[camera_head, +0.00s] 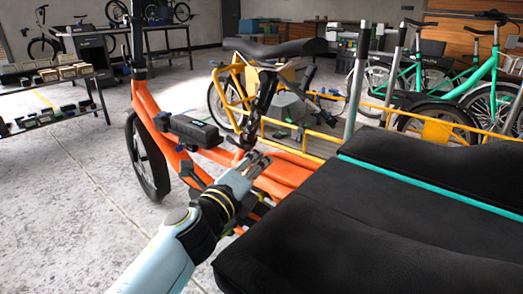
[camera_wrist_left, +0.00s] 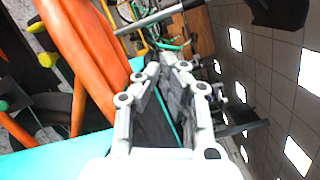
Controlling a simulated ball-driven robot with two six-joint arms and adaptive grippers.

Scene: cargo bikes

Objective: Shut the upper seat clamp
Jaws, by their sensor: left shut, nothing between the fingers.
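An orange cargo bike (camera_head: 285,170) stands in front of me, with a black saddle (camera_head: 275,48) on a dark seat post (camera_head: 262,95). The seat clamp cannot be made out clearly; the area around the lower post is dark and small. My left gripper (camera_head: 262,160) is shut and empty, just below and in front of the lower post, beside the orange frame. In the left wrist view its fingertips (camera_wrist_left: 172,62) meet, with the orange tubes (camera_wrist_left: 90,45) to their left and a dark saddle-like shape (camera_wrist_left: 280,12) at upper right. My right gripper is not in view.
A black padded cargo bench (camera_head: 350,215) fills the lower right, close to my left arm. A black battery pack (camera_head: 195,131) sits on the frame left of the gripper. Green bikes (camera_head: 470,75) stand at the back right. The floor at left (camera_head: 75,190) is clear.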

